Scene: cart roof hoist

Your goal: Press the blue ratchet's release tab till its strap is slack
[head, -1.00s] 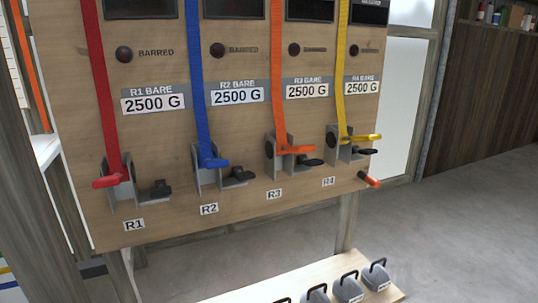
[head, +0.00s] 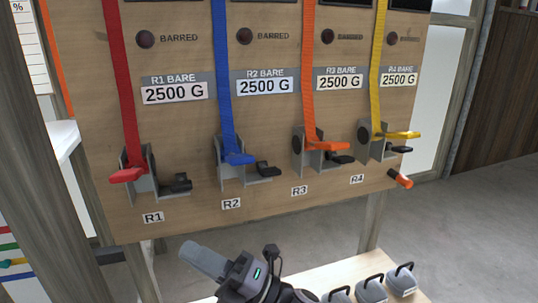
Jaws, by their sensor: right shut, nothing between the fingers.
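The blue ratchet (head: 228,172) is second from the left on the wooden board, above the R2 label. Its blue strap (head: 222,85) runs straight up from it and looks taut. A blue lever (head: 239,159) sticks out at its front, and a black tab (head: 268,169) is at its right side. My right gripper (head: 194,253) is shut and empty at the bottom of the head view, below the board's lower edge and pointing up-left. It is apart from the ratchet. My left gripper is not in view.
A red ratchet (head: 138,172) stands to the left, orange (head: 312,155) and yellow (head: 375,142) ones to the right. An orange-tipped peg (head: 400,179) juts from the board's right edge. Grey weights (head: 372,290) sit on a low shelf (head: 325,277). The space before the board is clear.

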